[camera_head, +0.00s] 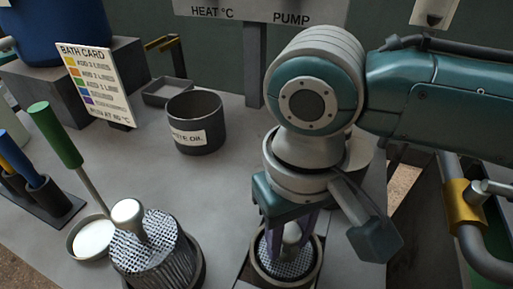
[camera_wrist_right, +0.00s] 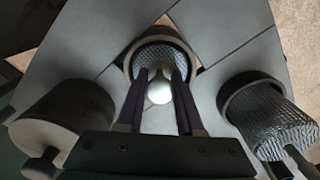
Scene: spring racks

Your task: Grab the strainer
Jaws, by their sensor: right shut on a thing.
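A strainer (camera_head: 288,264) with a mesh top and a pale round knob sits in a round dark-rimmed holder at the bottom centre of the head view. In the right wrist view the strainer (camera_wrist_right: 163,55) is straight ahead, its knob (camera_wrist_right: 159,92) between the two purple fingers. My right gripper (camera_head: 290,232) is above the mesh, shut on the knob. A second mesh strainer (camera_head: 155,262) with a white knob stands tilted at lower left; it also shows at the right of the wrist view (camera_wrist_right: 282,128). My left gripper is not in view.
A dark waste oil pot (camera_head: 195,140) stands behind. A shallow white-filled dish (camera_head: 92,238) with a green-handled tool (camera_head: 55,135) is at left, near a rack (camera_head: 52,205) of handled tools. A bath card (camera_head: 95,85) stands behind. The grey bench centre is clear.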

